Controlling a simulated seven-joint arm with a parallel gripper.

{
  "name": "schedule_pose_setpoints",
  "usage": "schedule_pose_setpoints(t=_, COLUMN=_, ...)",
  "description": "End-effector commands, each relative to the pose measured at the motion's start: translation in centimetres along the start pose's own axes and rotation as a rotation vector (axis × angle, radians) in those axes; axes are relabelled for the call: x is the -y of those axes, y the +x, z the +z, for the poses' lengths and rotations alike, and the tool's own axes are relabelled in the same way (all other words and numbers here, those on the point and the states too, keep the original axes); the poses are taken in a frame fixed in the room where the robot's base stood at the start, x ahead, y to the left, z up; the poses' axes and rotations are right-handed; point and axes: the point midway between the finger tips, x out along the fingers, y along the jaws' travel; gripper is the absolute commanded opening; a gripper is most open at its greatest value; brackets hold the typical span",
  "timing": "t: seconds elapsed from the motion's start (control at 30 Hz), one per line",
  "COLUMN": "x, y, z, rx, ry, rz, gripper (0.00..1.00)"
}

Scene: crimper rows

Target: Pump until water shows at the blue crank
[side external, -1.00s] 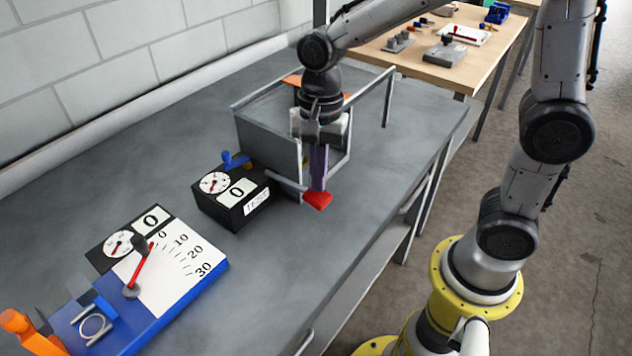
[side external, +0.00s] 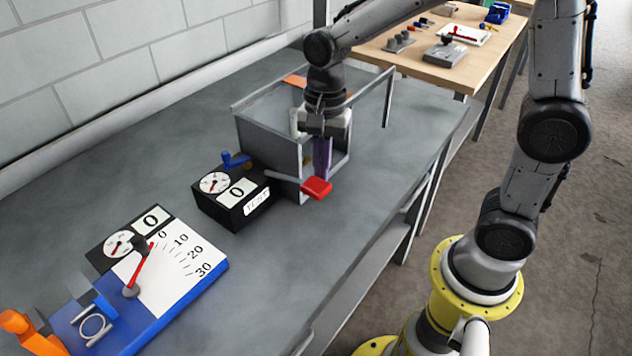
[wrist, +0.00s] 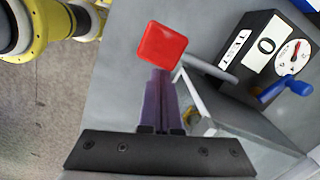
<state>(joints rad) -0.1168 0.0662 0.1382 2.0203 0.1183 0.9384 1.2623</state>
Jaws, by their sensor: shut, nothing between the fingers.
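The blue crank (side external: 235,160) sits at the back of a black box (side external: 232,207). The box has a round dial (side external: 214,183), a counter reading 0 and a label that reads TEST in the wrist view. A grey open-topped tank (side external: 268,150) stands behind it, with a lever arm ending in a red pad (side external: 317,187) at its front. My gripper (side external: 322,174) has purple fingers, shut and empty, pointing down right by the red pad. In the wrist view the pad (wrist: 161,43) lies just past the fingertips (wrist: 160,72); I cannot tell whether they touch. No water shows at the crank.
A blue-based board (side external: 185,285) with a 0 to 30 scale, a red lever and a counter at 0 lies front left, with an orange handle (side external: 20,325). A wooden table (side external: 420,55) with tools stands behind.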

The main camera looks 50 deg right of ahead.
Motion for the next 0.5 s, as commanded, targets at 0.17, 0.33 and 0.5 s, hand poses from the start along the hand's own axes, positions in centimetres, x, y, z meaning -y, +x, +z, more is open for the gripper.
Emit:
schedule_pose_setpoints(t=0.17, x=-0.1, y=0.0, z=0.0, rx=0.002, ry=-0.002, rz=0.003, gripper=0.00)
schedule_pose_setpoints(t=0.33, x=-0.1, y=-0.3, z=0.0, rx=0.002, ry=-0.002, rz=0.003, gripper=0.00)
schedule_pose_setpoints(t=0.5, x=0.0, y=-2.4, z=0.0, rx=0.001, ry=-0.001, rz=-0.001, gripper=0.00)
